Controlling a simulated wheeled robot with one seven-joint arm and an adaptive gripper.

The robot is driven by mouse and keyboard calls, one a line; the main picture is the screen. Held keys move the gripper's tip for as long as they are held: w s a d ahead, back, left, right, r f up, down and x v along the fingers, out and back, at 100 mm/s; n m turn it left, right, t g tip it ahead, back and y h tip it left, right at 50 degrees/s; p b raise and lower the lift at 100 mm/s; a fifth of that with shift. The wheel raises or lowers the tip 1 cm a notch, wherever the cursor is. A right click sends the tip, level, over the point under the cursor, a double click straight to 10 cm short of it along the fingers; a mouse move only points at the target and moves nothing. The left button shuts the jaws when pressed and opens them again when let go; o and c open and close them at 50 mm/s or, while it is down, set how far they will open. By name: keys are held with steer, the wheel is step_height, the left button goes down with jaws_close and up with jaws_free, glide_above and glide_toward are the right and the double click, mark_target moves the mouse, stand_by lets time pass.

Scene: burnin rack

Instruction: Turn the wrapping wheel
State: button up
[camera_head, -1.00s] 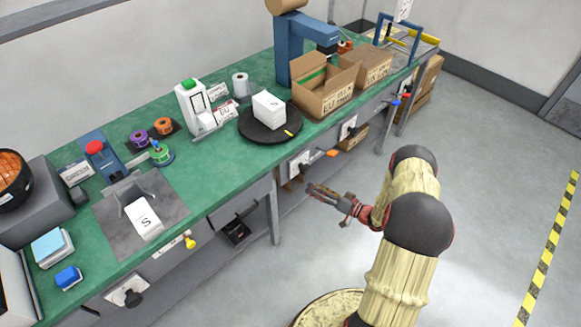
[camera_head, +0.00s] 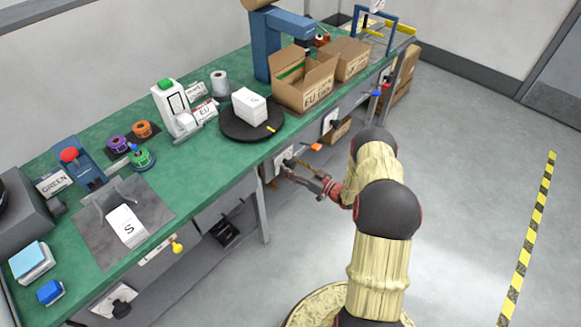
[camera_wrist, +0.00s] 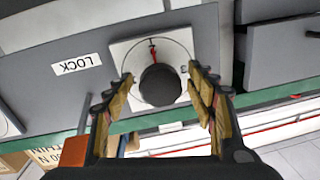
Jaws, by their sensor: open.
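Which part is called the wrapping wheel is not labelled. A round black knob (camera_wrist: 160,86) on a white plate with a red pointer is on the bench front; its plate (camera_head: 284,157) shows below the turntable in the head view. My gripper (camera_wrist: 161,78) is open, its fingers on either side of the knob in the wrist view. I cannot tell whether they touch it. In the head view my gripper (camera_head: 287,168) is at the bench front.
A LOCK label (camera_wrist: 76,64) is beside the knob plate, upside down in the wrist view. An orange part (camera_wrist: 75,151) is close to one finger. An open carton (camera_head: 304,92) stands right of the turntable. The floor beside my arm is clear.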

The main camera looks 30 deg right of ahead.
steer(key=shift+w+a, duration=0.15)
steer(key=shift+w, duration=0.15)
steer(key=shift+c, duration=0.5)
steer(key=c, duration=1.1)
steer(key=shift+o, duration=0.2)
